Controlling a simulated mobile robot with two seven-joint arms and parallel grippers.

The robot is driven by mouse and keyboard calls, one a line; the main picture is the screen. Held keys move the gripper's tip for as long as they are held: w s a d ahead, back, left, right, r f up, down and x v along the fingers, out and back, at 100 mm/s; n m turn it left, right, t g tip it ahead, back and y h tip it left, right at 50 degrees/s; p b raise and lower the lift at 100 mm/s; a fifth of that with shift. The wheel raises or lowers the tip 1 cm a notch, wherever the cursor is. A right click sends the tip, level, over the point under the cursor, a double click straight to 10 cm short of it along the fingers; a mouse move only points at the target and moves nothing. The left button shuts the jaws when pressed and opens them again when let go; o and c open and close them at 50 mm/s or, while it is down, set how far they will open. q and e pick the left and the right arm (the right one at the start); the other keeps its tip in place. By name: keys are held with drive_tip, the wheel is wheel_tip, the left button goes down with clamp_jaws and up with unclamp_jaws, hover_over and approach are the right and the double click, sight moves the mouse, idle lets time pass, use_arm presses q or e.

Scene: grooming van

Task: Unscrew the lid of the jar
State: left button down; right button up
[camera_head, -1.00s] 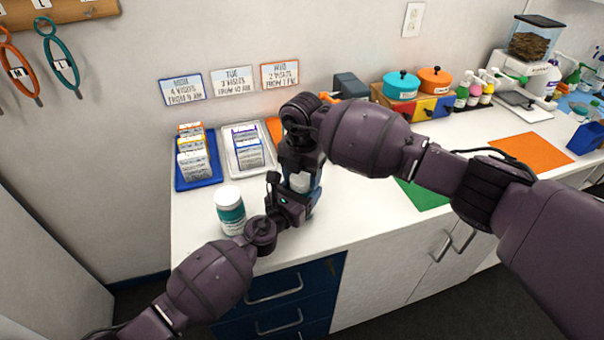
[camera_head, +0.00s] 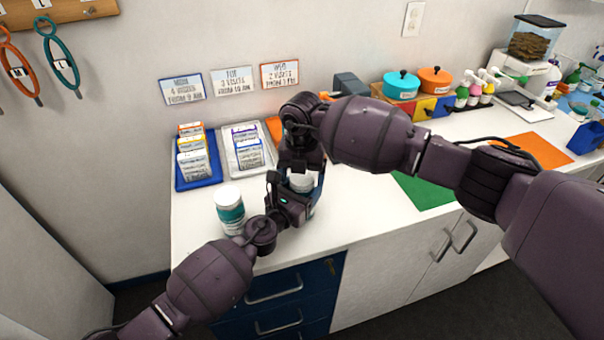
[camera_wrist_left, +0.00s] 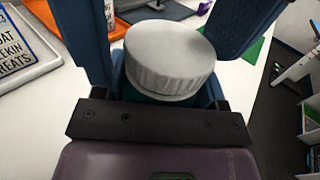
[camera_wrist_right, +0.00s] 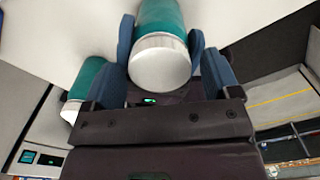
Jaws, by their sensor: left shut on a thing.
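A jar with a ribbed white lid (camera_wrist_left: 170,55) and a green-teal body (camera_wrist_right: 160,16) is held upright over the counter. My left gripper (camera_head: 297,205) is shut on the jar's body, below the lid. My right gripper (camera_head: 301,180) points down from above, its blue fingers on either side of the lid. In the left wrist view these fingers look open, with a narrow gap at least on the left side. The lid sits on the jar. In the head view the grippers hide most of the jar.
A second jar (camera_head: 229,210) with a white lid and teal label stands on the white counter just left of my grippers. A blue tray (camera_head: 197,183) and a white tray (camera_head: 262,166) with packets lie behind. A green mat (camera_head: 424,192) is to the right.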

drive_tip(key=shift+r, duration=0.15)
drive_tip(key=shift+r, duration=2.15)
use_arm(q)
drive_tip(key=shift+c, duration=0.5)
unclamp_jaws()
drive_tip(key=shift+s, duration=0.1)
